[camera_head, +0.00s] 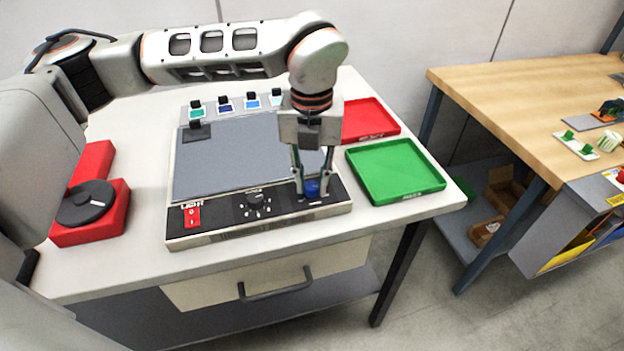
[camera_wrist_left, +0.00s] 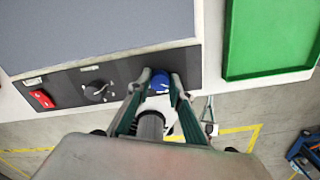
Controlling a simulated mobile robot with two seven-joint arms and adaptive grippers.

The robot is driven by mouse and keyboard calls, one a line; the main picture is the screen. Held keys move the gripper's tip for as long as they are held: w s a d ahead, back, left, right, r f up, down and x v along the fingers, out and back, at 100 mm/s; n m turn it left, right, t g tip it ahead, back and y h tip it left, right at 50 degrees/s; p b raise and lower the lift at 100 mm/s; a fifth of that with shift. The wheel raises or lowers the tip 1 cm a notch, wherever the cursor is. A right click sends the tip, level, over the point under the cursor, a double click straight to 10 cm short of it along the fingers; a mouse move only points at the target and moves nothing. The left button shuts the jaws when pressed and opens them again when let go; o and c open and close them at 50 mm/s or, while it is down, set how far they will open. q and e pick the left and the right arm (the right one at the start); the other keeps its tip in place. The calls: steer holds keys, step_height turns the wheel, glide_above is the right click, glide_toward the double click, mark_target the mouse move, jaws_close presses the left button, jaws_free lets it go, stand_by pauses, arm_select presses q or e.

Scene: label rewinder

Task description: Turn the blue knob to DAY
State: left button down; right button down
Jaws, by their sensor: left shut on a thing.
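The blue knob (camera_head: 312,188) sits at the right end of the dark front panel of the light box. My left gripper (camera_head: 312,192) points down over it and is shut on it, one finger on each side. In the left wrist view the blue knob (camera_wrist_left: 159,84) shows between the two fingertips (camera_wrist_left: 160,82), with a pale pointer mark on its top. The DAY label cannot be read, and the gripper hides part of the panel around the knob. My right gripper is not in view.
A black knob (camera_head: 257,202) and a red switch (camera_head: 192,216) share the panel (camera_head: 230,213). A green tray (camera_head: 394,171) and a red tray (camera_head: 367,120) lie to the right. A red base with a black disc (camera_head: 86,203) stands at left. A drawer handle (camera_head: 275,287) is below.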

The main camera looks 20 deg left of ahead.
mark_target(312, 185)
arm_select(q)
steer(key=shift+r+n, duration=0.1)
steer(key=shift+n, duration=0.3)
steer(key=c, duration=1.8)
jaws_free()
steer(key=shift+r, duration=0.1)
step_height(312, 185, up, 12)
steer(key=shift+f, duration=0.1)
